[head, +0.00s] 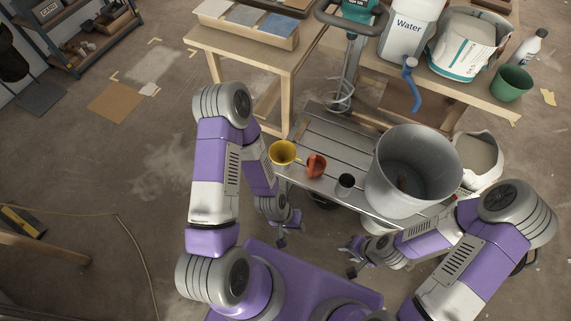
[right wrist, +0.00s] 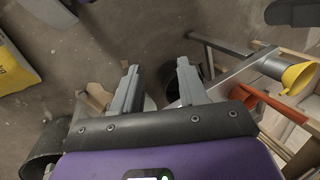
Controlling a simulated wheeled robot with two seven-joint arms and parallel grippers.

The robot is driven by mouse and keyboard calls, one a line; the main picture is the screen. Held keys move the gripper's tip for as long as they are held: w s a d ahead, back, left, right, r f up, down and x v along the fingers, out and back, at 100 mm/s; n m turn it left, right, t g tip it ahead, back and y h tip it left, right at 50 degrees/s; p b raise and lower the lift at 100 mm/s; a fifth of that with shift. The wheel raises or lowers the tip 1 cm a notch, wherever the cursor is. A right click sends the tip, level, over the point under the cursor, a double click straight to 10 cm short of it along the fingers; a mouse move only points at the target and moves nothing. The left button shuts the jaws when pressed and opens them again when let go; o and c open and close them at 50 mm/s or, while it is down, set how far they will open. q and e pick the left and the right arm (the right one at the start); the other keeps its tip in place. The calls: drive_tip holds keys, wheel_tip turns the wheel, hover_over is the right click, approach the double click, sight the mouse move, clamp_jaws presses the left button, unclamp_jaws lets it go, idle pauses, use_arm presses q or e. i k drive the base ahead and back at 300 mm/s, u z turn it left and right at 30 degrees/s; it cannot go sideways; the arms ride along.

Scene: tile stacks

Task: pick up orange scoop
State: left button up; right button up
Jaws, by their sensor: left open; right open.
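The orange scoop (head: 316,165) lies on the slatted metal bench (head: 326,139), between a yellow cup-like vessel (head: 284,153) and a small dark cup (head: 345,185). In the right wrist view the orange scoop (right wrist: 268,103) shows at the right, beside the yellow vessel (right wrist: 298,78). My left gripper (head: 289,232) is open and empty, below the bench's near left side in the picture. My right gripper (head: 350,258) is open and empty, in front of the bench's near edge. Its two fingers (right wrist: 158,75) are spread apart with nothing between them, well left of the scoop.
A large grey bucket (head: 416,160) stands on the bench's right part. A wooden table (head: 450,83) behind holds a Water container (head: 406,32), another bag and a green pot (head: 511,84). The bench's left slats are mostly clear.

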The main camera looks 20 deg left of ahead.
sight(316, 164)
drive_tip(key=u, duration=0.55)
drive_tip(key=i, duration=0.2)
drive_tip(key=z, duration=1.05)
drive_tip(key=k, duration=0.75)
drive_tip(key=u, duration=1.5)
drive_tip(key=i, duration=0.5)
drive_tip(key=z, duration=0.05)
